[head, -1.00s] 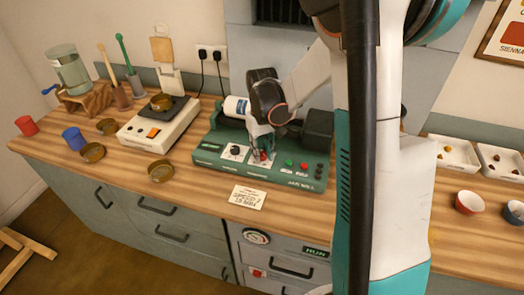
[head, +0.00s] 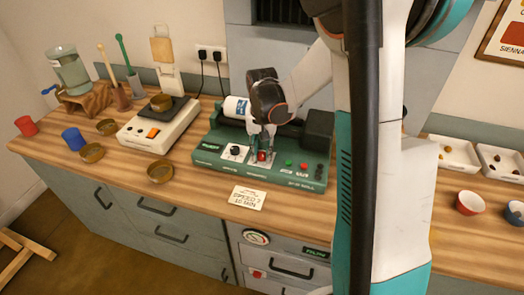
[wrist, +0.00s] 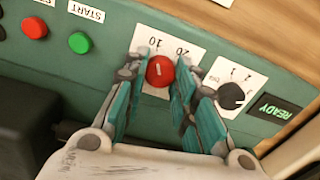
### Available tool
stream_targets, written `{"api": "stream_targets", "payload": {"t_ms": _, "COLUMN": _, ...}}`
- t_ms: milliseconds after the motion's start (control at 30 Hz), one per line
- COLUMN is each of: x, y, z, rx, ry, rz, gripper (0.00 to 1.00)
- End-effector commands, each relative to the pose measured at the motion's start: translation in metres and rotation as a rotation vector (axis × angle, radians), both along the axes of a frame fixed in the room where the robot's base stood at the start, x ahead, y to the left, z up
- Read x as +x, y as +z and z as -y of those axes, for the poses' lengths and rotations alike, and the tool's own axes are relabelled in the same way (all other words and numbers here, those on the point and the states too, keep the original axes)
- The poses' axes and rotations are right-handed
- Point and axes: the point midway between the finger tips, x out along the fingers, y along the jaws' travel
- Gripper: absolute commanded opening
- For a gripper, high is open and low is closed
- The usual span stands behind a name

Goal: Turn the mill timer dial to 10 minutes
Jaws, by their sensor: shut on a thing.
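The mill's green control box (head: 285,182) stands on the wooden counter. Its red dial (wrist: 160,74) sits on a white scale plate with the numbers 10 and 20, and has a short white mark on its face. In the wrist view my gripper (wrist: 164,62) has one finger on each side of the red dial and is shut on it. In the head view my gripper (head: 262,155) points down at the panel, and the red dial shows between its fingers. Part of the scale is hidden by the fingers, so the mark's exact reading cannot be told.
A black knob (wrist: 231,96) on its own numbered plate is close beside one finger. A green START button (wrist: 80,43) and a red button (wrist: 35,27) lie on the other side. A READY panel (wrist: 274,109) is beyond the knob. A paper card (head: 247,197) lies in front.

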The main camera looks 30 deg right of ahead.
Motion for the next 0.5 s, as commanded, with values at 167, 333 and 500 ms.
{"api": "stream_targets", "payload": {"t_ms": 167, "x": -0.0001, "y": -0.0001, "z": -0.0002, "rx": 0.000, "ry": -0.006, "rz": 0.000, "gripper": 0.02}}
{"api": "stream_targets", "payload": {"t_ms": 333, "x": -0.0001, "y": -0.0001, "z": -0.0002, "rx": 0.000, "ry": -0.006, "rz": 0.000, "gripper": 0.02}}
{"api": "stream_targets", "payload": {"t_ms": 500, "x": -0.0001, "y": -0.0001, "z": -0.0002, "rx": 0.000, "ry": -0.005, "rz": 0.000, "gripper": 0.46}}
